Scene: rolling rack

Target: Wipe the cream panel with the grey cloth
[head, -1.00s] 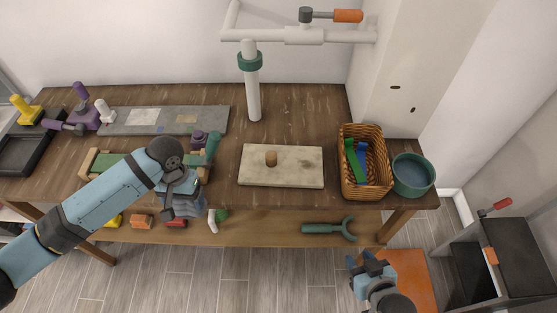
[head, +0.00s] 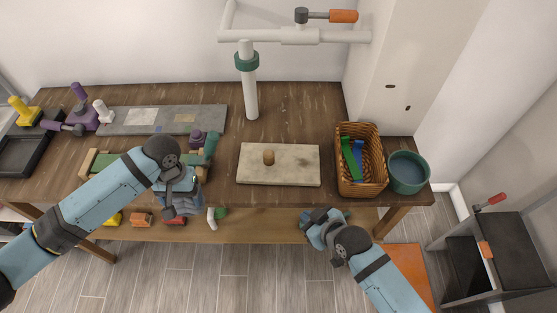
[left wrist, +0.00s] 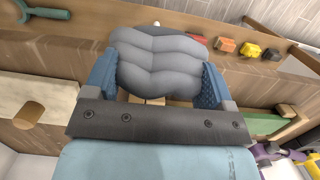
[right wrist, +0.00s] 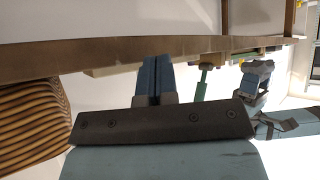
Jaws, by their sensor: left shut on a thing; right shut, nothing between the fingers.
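The cream panel (head: 257,178) lies on the table, with a wooden knob (head: 268,157) on its top and a darker smudge right of the knob. Part of it shows at the left of the left wrist view (left wrist: 50,75). My left gripper (head: 180,195) is shut on the folded grey cloth (left wrist: 158,62), left of the panel near the table's front edge. The cloth is mostly hidden by the gripper in the head view. My right gripper (head: 312,218) is shut and empty, just in front of the table's front edge, below and right of the panel; its fingers (right wrist: 156,80) are together.
A wicker basket (head: 374,185) with green and blue items and a teal bowl (head: 408,173) stand right of the panel. A white post with a green collar (head: 247,62) rises behind it. A grey slab (head: 205,119) and purple and yellow items are at the left. A lower shelf (head: 255,228) runs underneath.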

